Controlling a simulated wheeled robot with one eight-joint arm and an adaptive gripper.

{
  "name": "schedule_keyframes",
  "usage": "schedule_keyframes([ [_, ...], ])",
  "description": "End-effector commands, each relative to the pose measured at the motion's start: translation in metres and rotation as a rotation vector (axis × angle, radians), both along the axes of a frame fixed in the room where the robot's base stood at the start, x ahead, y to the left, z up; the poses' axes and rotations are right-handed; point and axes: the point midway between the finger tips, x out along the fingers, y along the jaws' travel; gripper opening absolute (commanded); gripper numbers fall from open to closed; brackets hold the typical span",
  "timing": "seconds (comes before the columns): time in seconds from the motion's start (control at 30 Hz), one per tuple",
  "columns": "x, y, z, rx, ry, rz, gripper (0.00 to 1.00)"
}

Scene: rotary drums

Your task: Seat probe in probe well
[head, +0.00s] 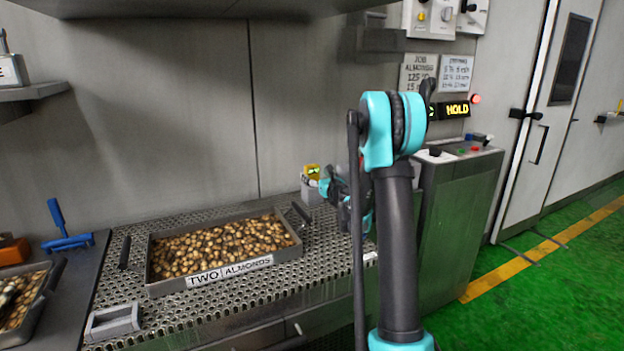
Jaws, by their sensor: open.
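My gripper (334,186) is at the back right of the perforated bench, partly hidden behind my own arm. It is open, its fingers small in the picture. Just left of it is a small yellow device (312,172) with a lit green display, perhaps the probe's head. It sits at a small grey block (309,190); whether it is in or merely above the block cannot be told, nor whether the gripper touches it. Another grey block (112,322) with a recessed top lies at the bench's front left. I cannot tell which block is the probe well.
A tray of almonds marked TWO (170,288), with black side handles, fills the bench's middle. Another filled tray (37,316) and a blue tool (68,242) are at left. A control cabinet (459,210) with a HOLD display (457,110) stands at right. Green floor is clear beyond.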

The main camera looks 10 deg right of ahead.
Motion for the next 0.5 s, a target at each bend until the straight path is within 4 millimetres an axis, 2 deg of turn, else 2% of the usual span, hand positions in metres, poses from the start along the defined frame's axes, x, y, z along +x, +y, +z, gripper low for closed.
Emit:
schedule_keyframes([
  [0.23, 0.034, 0.009, -0.003, 0.0, 0.0, 0.001, 0.76],
  [0.5, 0.038, 0.01, -0.003, 0.0, 0.0, 0.0, 0.75],
])
